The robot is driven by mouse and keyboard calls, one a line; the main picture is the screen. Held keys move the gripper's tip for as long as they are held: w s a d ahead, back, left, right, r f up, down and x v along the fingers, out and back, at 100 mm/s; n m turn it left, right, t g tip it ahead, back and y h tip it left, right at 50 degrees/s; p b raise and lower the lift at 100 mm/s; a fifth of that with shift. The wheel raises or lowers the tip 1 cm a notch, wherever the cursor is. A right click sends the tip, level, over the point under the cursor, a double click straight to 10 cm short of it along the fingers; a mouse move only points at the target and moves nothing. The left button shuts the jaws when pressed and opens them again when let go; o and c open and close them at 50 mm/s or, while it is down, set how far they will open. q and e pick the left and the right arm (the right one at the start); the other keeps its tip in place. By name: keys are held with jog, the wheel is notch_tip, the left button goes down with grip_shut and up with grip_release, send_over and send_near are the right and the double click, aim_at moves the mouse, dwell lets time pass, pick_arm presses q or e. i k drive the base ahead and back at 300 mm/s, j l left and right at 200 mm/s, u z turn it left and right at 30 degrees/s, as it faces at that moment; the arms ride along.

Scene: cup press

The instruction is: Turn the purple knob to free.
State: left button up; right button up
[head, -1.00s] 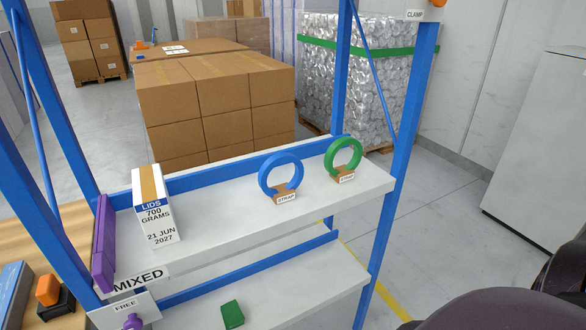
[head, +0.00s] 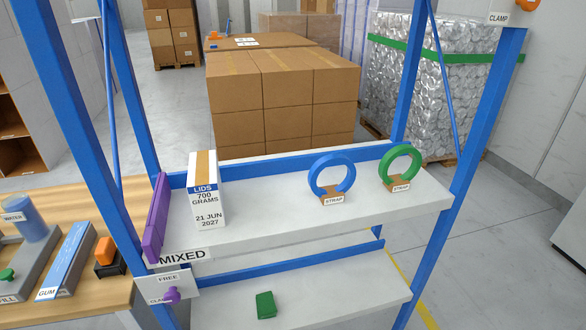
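The purple knob (head: 172,295) sits on a white plate (head: 182,281) fixed to the front left of the blue shelf rack, below the MIXED label. The plate reads FREE above the knob and a partly hidden word starting with "CL" at the knob's left. The knob's pointed part appears to lean toward that left word, but it is small and I cannot be sure. Neither of my grippers shows in the head view.
The upper shelf (head: 270,215) holds a LIDS box (head: 206,205), a blue strap ring (head: 318,180), a green strap ring (head: 388,165) and a purple panel (head: 156,218). A green block (head: 265,305) lies on the lower shelf. A wooden table (head: 60,200) stands at left.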

aim_at(173, 295)
jog(key=k+j+u, duration=0.1)
jog(key=u, duration=0.25)
jog(key=j+u, duration=0.7)
jog(key=k+l, duration=0.05)
jog(key=l, duration=0.05)
